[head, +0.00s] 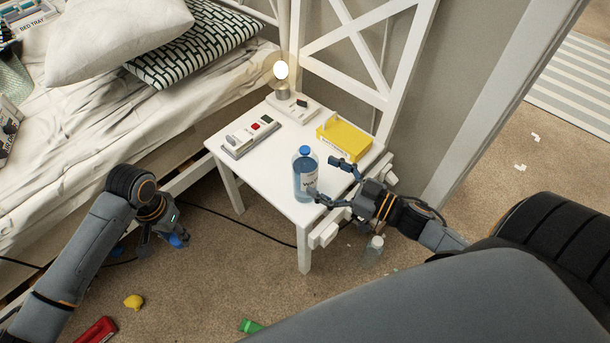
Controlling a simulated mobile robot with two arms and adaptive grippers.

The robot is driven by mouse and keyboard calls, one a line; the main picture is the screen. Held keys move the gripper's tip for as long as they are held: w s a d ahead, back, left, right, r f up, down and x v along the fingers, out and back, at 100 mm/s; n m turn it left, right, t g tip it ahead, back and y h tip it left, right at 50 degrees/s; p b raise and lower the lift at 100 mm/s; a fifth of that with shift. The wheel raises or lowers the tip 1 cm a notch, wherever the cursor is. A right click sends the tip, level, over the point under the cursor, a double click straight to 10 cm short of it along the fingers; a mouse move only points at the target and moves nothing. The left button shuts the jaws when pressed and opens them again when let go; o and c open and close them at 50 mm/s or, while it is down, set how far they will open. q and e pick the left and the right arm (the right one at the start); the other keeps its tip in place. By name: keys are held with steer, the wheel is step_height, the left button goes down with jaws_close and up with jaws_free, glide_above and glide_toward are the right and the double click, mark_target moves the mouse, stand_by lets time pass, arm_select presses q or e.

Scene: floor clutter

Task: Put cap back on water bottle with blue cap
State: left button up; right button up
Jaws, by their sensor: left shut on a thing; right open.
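A clear bottle of bluish water (304,180) with a white label stands upright on the white chair seat, near its front edge. A blue cap (305,150) shows at its top; I cannot tell how firmly it sits. My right gripper (333,181) is open just right of the bottle, its fingers pointing towards it. Whether a finger touches the bottle is unclear. My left gripper (174,238) is low over the floor, left of the chair, shut on a small blue thing (180,241). The gripper partly hides this thing, so I cannot tell what it is.
The white chair (262,165) also holds a grey-white device (250,136), a lit lamp (282,75) and a yellow box (345,139). Another clear bottle (373,250) stands on the floor. A lemon (134,301), red object (97,331), green object (250,326) and dark cable lie about. The bed is left.

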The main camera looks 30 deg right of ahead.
mark_target(305, 168)
arm_select(q)
steer(key=shift+f+b, duration=0.65)
steer(key=shift+b, duration=0.05)
arm_select(e)
steer(key=x, duration=0.5)
steer(key=shift+a+r, duration=0.1)
steer(key=shift+a, duration=0.15)
steer(key=c, duration=1.6)
steer(key=shift+o, duration=0.2)
steer(key=shift+r, duration=0.15)
